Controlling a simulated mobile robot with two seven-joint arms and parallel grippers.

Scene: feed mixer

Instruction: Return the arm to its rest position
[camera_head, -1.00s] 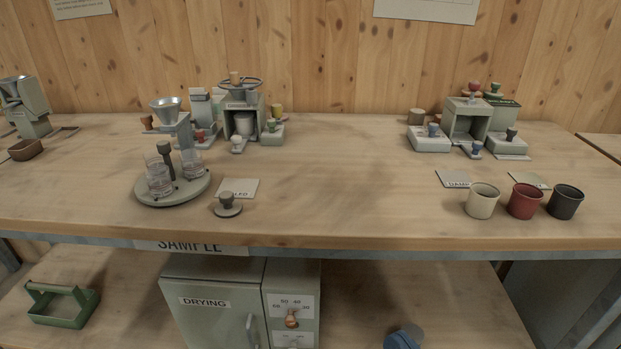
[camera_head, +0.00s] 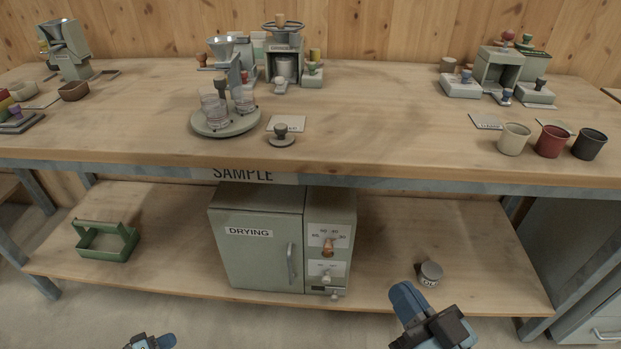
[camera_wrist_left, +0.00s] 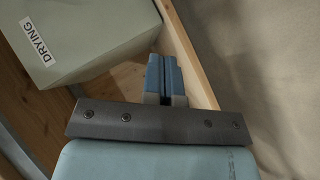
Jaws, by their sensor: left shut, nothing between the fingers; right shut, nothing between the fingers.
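My left gripper (camera_head: 160,342) shows only partly at the bottom edge of the head view, low in front of the bench and left of the drying oven. In the left wrist view its blue fingers (camera_wrist_left: 165,77) are closed together with nothing between them. My right gripper (camera_head: 405,300) is at the lower right of the head view, in front of the lower shelf and right of the oven. Its blue fingers are shut and empty. Most of both arms is outside the head view.
The drying oven (camera_head: 262,250) stands on the lower shelf (camera_head: 180,240); its corner also shows in the left wrist view (camera_wrist_left: 75,40). A small can (camera_head: 431,271) sits just beyond my right gripper. A green carrier (camera_head: 105,241) is at left. The bench top (camera_head: 380,120) holds several devices and cups.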

